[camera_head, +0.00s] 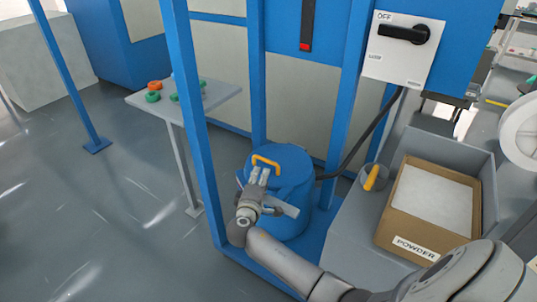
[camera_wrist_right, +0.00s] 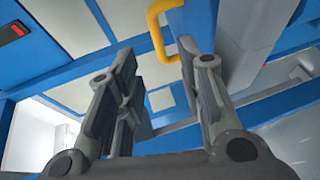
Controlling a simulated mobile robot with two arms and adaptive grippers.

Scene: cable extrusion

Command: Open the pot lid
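The blue pot (camera_head: 293,200) stands inside the blue frame in the head view, with its blue lid (camera_head: 291,163) on top. A yellow handle (camera_head: 266,161) arches from the lid's left part. My right gripper (camera_head: 259,177) is at the lid's front left, with its fingertips just short of the handle. In the right wrist view the gripper (camera_wrist_right: 155,62) has its fingers spread with nothing between them. The yellow handle (camera_wrist_right: 155,32) shows there beyond the fingertips, closer to the right finger. The gripper hides part of the pot's front. My left gripper is not in view.
Blue posts (camera_head: 193,120) stand close around the pot. A switch box (camera_head: 403,48) hangs above right, with a black cable (camera_head: 365,140) running down behind the pot. A powder box (camera_head: 388,215) and a cup with a yellow-handled tool (camera_head: 371,178) sit right. The left floor is clear.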

